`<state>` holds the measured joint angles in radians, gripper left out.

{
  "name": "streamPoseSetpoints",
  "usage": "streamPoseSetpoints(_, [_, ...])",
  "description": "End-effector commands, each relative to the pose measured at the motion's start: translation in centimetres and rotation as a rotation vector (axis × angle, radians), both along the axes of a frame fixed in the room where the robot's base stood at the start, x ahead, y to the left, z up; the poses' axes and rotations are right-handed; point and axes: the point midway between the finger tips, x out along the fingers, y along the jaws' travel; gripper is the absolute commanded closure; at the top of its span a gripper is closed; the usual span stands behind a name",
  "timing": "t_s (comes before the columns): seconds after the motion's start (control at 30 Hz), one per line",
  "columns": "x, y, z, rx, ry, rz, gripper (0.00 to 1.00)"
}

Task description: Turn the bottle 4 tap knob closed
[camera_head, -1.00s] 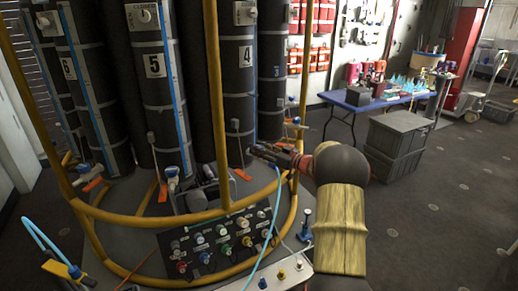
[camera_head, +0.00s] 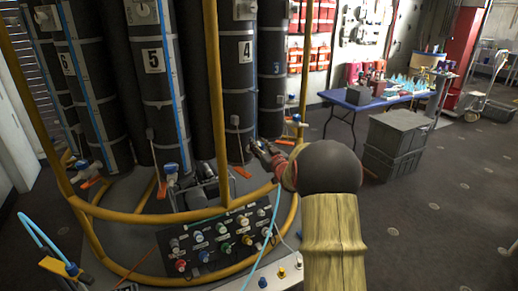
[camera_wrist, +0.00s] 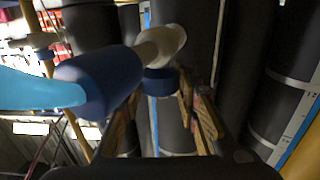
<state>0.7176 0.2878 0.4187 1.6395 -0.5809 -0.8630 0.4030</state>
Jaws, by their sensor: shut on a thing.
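Bottle 4 (camera_head: 238,85) is a tall black cylinder with a white "4" label, in the head view. My gripper (camera_head: 260,147) is at its lower right side. In the wrist view, my gripper (camera_wrist: 168,102) has its two wood-coloured fingers on either side of a dark blue tap knob (camera_wrist: 160,82), and it is shut on this knob. The knob sits under a whitish fitting (camera_wrist: 165,42) joined to a larger blue cylinder (camera_wrist: 95,85). In the head view the knob is hidden by the gripper, and its turn angle cannot be told.
A yellow tubular frame (camera_head: 217,100) stands around the bottles, left of my arm. Other black bottles (camera_head: 156,90) stand close by. A control panel (camera_head: 220,240) with coloured knobs is below. Grey crates (camera_head: 395,140) and a blue table (camera_head: 365,108) are at the right; the floor there is mostly clear.

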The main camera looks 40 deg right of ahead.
Motion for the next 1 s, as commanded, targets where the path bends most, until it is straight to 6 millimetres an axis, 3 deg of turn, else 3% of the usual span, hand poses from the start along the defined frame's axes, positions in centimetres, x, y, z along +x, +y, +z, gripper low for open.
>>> streamPoseSetpoints(1.0, [0.15,0.08,0.27,-0.002,0.002,-0.681,0.94])
